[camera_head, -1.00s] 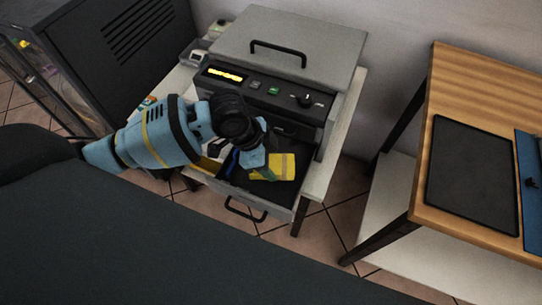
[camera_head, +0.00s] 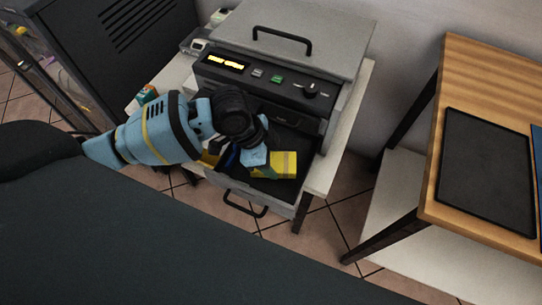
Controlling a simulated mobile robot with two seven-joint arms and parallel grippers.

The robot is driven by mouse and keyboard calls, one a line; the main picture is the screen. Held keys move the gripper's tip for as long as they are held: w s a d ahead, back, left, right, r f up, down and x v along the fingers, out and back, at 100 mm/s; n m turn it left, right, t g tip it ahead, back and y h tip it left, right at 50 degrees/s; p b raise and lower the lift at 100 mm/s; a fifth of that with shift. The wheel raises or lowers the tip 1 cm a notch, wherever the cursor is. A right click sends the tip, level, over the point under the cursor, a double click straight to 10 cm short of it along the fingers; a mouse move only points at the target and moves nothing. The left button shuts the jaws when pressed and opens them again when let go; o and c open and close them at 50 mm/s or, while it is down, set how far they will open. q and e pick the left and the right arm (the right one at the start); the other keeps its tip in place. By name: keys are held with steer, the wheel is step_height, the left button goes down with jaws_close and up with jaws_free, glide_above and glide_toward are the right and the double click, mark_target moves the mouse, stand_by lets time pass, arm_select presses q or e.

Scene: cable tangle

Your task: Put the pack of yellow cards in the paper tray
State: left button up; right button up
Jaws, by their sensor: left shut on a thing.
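The pack of yellow cards (camera_head: 283,165) is a small yellow block with a paler band, at the open drawer that serves as the paper tray (camera_head: 229,190) on the front of the grey machine. The tray has a dark inside and a black handle at its front. My left gripper (camera_head: 262,160) reaches in from the left and is shut on the yellow pack's left end. The pack is over the tray's dark floor; I cannot tell whether it touches it. My right gripper does not show.
The grey machine (camera_head: 290,38) with a lit display stands on a white table (camera_head: 347,110). Other yellow and blue things lie in the drawer's left part, partly behind my gripper. A wooden table (camera_head: 490,75) with a dark mat (camera_head: 487,165) stands at the right.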

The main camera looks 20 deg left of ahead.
arm_select(q)
steer(key=shift+f, duration=0.45)
steer(key=o, duration=1.2)
steer(key=shift+p+v, duration=0.65)
steer(key=shift+v, duration=3.3)
